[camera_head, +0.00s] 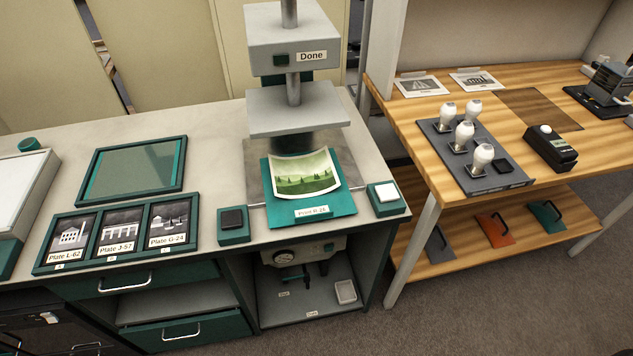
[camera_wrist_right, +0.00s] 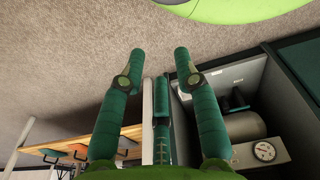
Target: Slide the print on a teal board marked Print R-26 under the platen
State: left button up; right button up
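The green landscape print (camera_head: 304,174) lies with curled edges on a teal board (camera_head: 345,205). A label reading Print R-26 is at the board's front edge. The board rests on the grey base plate (camera_head: 257,190) of the press, in front of its column. The grey platen (camera_head: 295,110) is raised, with a gap above the base; the board's far edge is close to or below it, and I cannot tell how far under. My right gripper (camera_wrist_right: 159,72) is open and empty in the right wrist view, with floor and cabinet beyond it. My left gripper is in neither view.
The press head (camera_head: 290,40) carries a Done label. A dark-topped block (camera_head: 233,226) and a white-topped block (camera_head: 385,196) flank the board. Framed plates (camera_head: 117,234) and an empty frame (camera_head: 135,170) lie left. A wooden bench (camera_head: 420,110) with stamps stands right.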

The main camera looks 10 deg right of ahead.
jog(key=s, duration=0.2)
jog(key=s+f, duration=0.1)
jog(key=s+d+f, duration=0.1)
jog(key=s, duration=0.1)
jog(key=shift+s+f, duration=0.25)
jog(key=shift+s, duration=0.05)
jog(key=c, duration=0.3)
jog(key=shift+s+d, duration=0.15)
jog(key=shift+s, duration=0.1)
grip_shut()
jog(key=n+t+b, duration=0.6)
jog(key=n+t, duration=1.1)
jog(key=n, duration=1.7)
send_near(310, 217)
jog(key=shift+y, duration=0.3)
jog(key=w+p, duration=0.1)
jog(key=w, duration=0.2)
jog(key=w+p, duration=0.2)
jog(key=w, duration=0.2)
jog(key=shift+w+r, duration=0.1)
jog(key=shift+r, duration=0.1)
